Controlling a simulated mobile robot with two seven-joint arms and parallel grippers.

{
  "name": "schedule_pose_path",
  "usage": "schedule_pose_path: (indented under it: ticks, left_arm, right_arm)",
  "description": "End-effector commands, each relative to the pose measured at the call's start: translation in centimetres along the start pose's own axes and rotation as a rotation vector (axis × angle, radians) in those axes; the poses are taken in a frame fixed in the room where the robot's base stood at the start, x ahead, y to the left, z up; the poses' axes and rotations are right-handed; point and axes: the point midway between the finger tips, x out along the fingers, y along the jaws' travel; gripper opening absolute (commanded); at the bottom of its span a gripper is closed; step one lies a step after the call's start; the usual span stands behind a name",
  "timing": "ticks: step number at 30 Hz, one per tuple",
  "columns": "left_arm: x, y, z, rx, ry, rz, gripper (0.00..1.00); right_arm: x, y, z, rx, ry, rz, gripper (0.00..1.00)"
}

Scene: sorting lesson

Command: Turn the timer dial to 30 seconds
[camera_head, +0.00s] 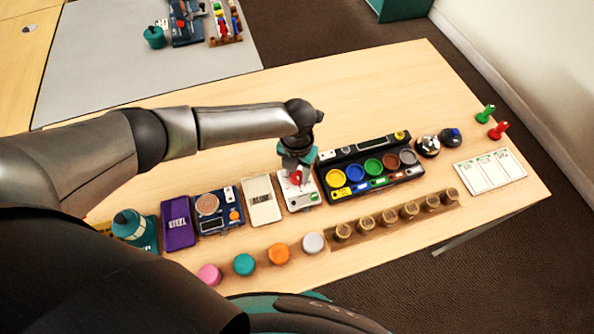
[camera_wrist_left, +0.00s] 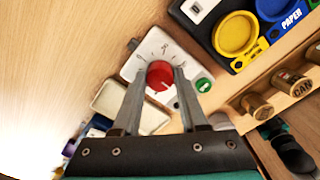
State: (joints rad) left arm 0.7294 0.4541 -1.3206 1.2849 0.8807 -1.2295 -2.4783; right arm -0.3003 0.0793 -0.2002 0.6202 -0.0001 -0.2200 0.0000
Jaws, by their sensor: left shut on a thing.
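The timer is a white box (camera_head: 309,196) on the table, just left of the black sorting tray. Its red round dial (camera_wrist_left: 160,77) shows between my left gripper's fingers in the wrist view. My left gripper (camera_head: 297,171) reaches down from above, with its two fingers on opposite sides of the dial, shut on it. The timer's white face (camera_wrist_left: 152,45) has printed marks around the dial, too small to read. A green button (camera_wrist_left: 203,85) sits beside it. The dial's exact setting cannot be told. My right gripper is not in view.
The black tray (camera_head: 352,158) with several coloured cups stands right of the timer. A cream box (camera_head: 261,200), a blue scale (camera_head: 218,220) and a purple box (camera_head: 178,224) stand left. Coloured discs and a wooden rack of pegs (camera_head: 385,218) lie in front. The table behind is clear.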

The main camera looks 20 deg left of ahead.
Motion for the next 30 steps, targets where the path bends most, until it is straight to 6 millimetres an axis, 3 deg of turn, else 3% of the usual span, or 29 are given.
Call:
schedule_pose_path:
  ticks: [8, 9, 16, 25, 30]
  left_arm:
    - [0.0, 0.0, 0.0, 0.0, 0.001, 0.0, 0.0]
    - [-0.1, 0.0, 0.0, -0.001, 0.0, 0.0, 0.47]
    - [0.0, 0.0, 0.0, -0.001, 0.0, 0.0, 0.72]
    - [-0.3, 0.0, 0.0, -0.001, -0.001, 0.0, 0.72]
    - [-2.2, 0.1, 0.1, 0.0, -0.002, 0.0, 0.72]
  right_arm:
    - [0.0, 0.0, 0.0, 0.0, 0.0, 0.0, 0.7]
    - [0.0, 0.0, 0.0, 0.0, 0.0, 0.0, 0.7]
    - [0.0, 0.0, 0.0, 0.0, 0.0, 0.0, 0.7]
    - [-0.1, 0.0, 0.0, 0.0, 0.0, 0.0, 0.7]
    - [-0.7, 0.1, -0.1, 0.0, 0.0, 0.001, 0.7]
